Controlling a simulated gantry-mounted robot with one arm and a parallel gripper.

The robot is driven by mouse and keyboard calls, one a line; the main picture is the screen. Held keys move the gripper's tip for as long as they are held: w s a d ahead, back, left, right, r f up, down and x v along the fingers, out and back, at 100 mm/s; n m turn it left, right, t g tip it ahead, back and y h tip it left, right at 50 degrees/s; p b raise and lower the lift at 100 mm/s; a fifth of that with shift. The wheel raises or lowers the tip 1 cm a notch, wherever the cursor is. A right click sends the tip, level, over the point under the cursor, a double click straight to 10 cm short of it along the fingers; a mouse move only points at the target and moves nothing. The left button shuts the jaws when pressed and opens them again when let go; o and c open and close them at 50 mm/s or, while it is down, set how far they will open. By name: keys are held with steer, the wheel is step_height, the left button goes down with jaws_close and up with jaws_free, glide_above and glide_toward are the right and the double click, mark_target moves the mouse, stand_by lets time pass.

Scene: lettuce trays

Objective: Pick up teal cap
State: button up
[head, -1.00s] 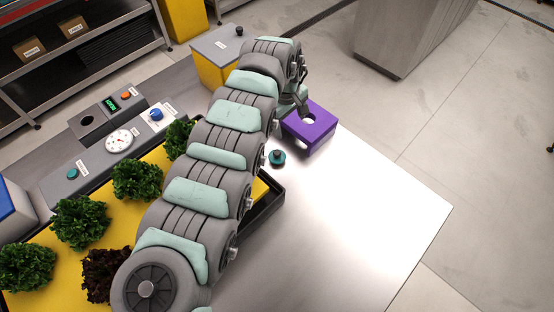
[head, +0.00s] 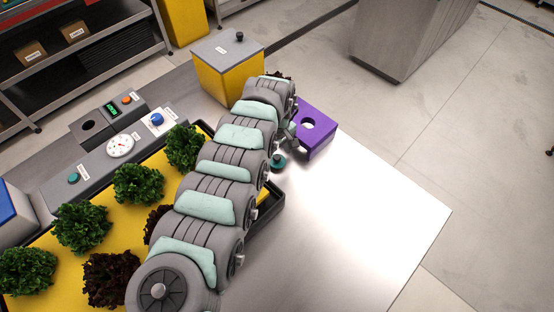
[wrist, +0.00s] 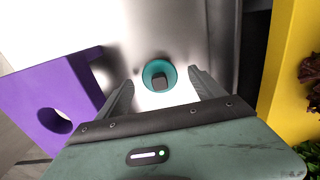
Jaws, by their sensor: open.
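The teal cap (head: 278,161) sits on the bare metal table (head: 360,220), between the lettuce tray and a purple block. It is a round teal disc with a dark knob on top. In the wrist view the teal cap (wrist: 159,76) lies just beyond and between the tips of my gripper (wrist: 160,84). The jaws are open and empty, one finger to each side, and whether they reach down to the cap's height I cannot tell. In the head view my arm hides most of my gripper.
A purple block with a round hole (head: 318,143) stands close to the cap. A black-rimmed yellow tray (head: 262,216) of green and dark red lettuce lies on the other side. A yellow box with a grey lid (head: 227,73) stands behind. The table's right side is clear.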

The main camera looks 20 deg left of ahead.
steer(key=shift+a+f, duration=0.1)
steer(key=shift+f, duration=0.6)
steer(key=c, duration=1.4)
steer(key=shift+r, duration=0.15)
